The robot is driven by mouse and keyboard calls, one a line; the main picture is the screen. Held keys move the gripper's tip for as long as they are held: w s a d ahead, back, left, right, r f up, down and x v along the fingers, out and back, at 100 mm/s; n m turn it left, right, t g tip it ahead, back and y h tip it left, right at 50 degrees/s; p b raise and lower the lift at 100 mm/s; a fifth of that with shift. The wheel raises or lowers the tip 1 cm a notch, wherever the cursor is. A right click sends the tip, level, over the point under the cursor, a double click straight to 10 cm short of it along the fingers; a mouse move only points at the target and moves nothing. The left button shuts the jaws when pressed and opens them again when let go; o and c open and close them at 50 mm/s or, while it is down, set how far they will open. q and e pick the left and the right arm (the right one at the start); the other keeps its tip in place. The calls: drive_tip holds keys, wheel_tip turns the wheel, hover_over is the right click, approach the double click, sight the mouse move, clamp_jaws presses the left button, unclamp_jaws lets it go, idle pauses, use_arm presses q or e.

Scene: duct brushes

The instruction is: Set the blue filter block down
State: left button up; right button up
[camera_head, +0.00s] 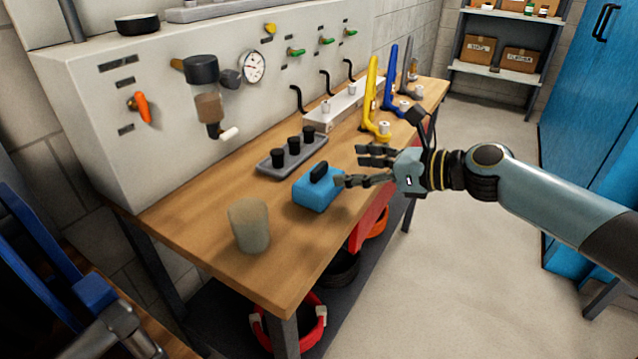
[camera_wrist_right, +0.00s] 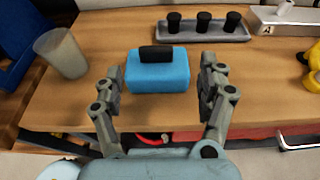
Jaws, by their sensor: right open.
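The blue filter block (camera_head: 315,190) with a black handle on top sits upright on the wooden bench (camera_head: 200,218), near its front edge. It also shows in the right wrist view (camera_wrist_right: 160,76), centred ahead of the fingers. My right gripper (camera_head: 356,166) is open, and its fingers are just right of the block in the head view. In the right wrist view the two fingers of the right gripper (camera_wrist_right: 163,88) stand apart on either side of the block, with gaps visible. My left gripper does not show clearly in the head view.
A frosted cup (camera_head: 249,225) stands left of the block. A grey tray (camera_head: 270,171) with black plugs lies behind it. Yellow (camera_head: 371,95) and blue (camera_head: 391,78) upright tools stand farther along the bench. A panel with valves and a gauge (camera_head: 252,67) backs the bench.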

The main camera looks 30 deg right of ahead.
sight(322, 167)
drive_tip(key=shift+w+a+f, duration=0.15)
drive_tip(key=shift+w+a, duration=0.05)
drive_tip(key=shift+w, duration=0.15)
drive_tip(key=shift+w+a, duration=0.2)
drive_tip(key=shift+a, duration=0.05)
drive_tip(key=x, duration=0.4)
drive_tip(key=shift+w+a+f, duration=0.15)
drive_tip(key=shift+a+f, duration=0.1)
drive_tip(key=shift+a, duration=0.05)
